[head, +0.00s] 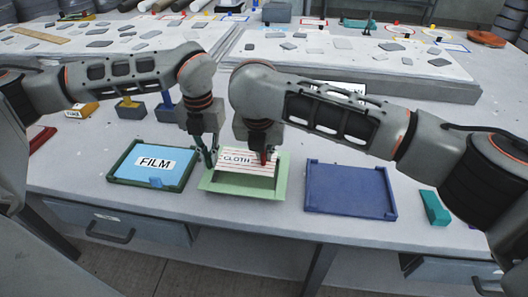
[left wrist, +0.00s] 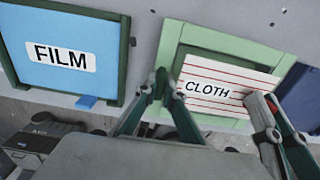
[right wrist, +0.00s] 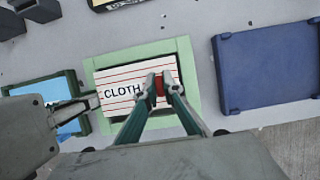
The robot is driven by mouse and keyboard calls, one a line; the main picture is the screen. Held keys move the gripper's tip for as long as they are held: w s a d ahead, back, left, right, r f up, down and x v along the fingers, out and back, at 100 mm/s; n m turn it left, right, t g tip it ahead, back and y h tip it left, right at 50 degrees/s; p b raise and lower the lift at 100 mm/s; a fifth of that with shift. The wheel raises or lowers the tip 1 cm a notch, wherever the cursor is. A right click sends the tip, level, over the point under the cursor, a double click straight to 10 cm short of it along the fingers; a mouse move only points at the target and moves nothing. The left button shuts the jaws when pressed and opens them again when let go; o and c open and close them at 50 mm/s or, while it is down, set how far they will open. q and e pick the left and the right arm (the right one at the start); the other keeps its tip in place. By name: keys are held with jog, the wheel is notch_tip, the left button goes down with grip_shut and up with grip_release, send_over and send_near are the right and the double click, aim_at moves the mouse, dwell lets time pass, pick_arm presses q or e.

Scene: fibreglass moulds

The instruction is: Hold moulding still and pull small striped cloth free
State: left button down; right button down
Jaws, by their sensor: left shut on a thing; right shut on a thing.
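The small white cloth with red stripes, labelled CLOTH (head: 236,158), is over the pale green moulding (head: 283,180). Against the moulding its place differs between views, so it appears raised off the floor. My left gripper (head: 208,158) is shut on the moulding's left wall; the wrist view shows its tips (left wrist: 160,86) there, left of the cloth. My right gripper (head: 262,157) is shut on the red tab (right wrist: 158,85) at the cloth's right side. The cloth and moulding also show in the right wrist view (right wrist: 120,74). The fingers hide part of the tab.
A dark green tray labelled FILM (head: 155,162) stands to the left and a blue tray (head: 350,190) to the right. A teal block (head: 434,207) lies further right. Yellow and blue blocks (head: 130,108) stand behind, and the table's front edge is close.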

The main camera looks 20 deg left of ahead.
jog(key=shift+a+r, duration=0.1)
jog(key=shift+r, duration=2.4)
pick_arm(q)
jog(key=c, duration=2.1)
grip_release()
pick_arm(e)
jog(key=shift+s, duration=0.1)
pick_arm(q)
jog(key=shift+d, duration=0.1)
